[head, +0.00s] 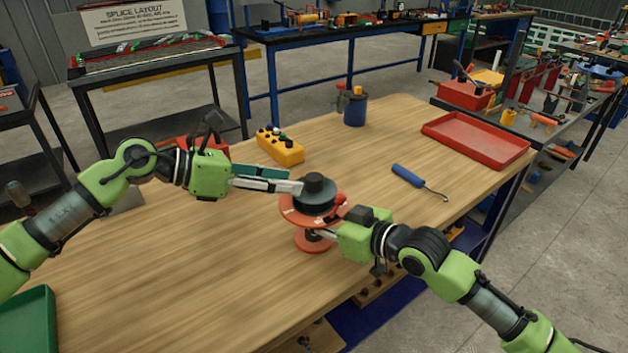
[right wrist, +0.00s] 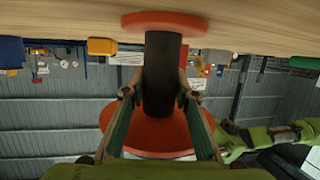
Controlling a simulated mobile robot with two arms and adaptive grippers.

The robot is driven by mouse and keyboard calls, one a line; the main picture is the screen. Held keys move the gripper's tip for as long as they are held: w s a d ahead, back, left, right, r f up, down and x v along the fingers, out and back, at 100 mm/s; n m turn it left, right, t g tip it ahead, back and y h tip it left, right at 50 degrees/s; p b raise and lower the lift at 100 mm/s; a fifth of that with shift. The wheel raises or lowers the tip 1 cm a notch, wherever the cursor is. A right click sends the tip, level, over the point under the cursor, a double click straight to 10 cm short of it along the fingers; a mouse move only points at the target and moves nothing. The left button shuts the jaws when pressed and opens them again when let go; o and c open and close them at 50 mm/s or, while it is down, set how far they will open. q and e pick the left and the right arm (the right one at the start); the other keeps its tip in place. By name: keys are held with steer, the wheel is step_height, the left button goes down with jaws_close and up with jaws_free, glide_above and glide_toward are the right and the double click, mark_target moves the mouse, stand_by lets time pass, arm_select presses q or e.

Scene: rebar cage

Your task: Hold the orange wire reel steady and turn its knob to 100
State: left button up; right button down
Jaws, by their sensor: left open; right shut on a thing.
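The orange wire reel (head: 297,212) stands upright near the right front edge of the wooden table, with a dark knob (head: 318,187) on top. My left gripper (head: 297,181) is open, its fingers reaching in from the left at the knob's height. Its fingertips are close beside the knob; I cannot tell whether they touch it. My right gripper (head: 322,234) is shut on the reel's dark stem below the large disc. The right wrist view, upside down, shows the fingers on both sides of the stem (right wrist: 161,75), between the base disc (right wrist: 163,22) and the large disc (right wrist: 160,137). Any dial marks are unreadable.
A yellow button box (head: 282,148) and a blue cup (head: 355,110) stand behind the reel. A blue-handled hook tool (head: 418,181) and a red tray (head: 475,141) lie to the right. A green tray (head: 25,322) is at the lower left. The table's left middle is clear.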

mark_target(306, 184)
arm_select(q)
steer(key=shift+s+a+t+h, duration=1.2)
steer(key=shift+s+a+t, duration=0.65)
steer(key=shift+s+t, duration=0.85)
steer(key=x, duration=1.2)
steer(key=shift+f, duration=0.4)
steer(key=c, duration=1.1)
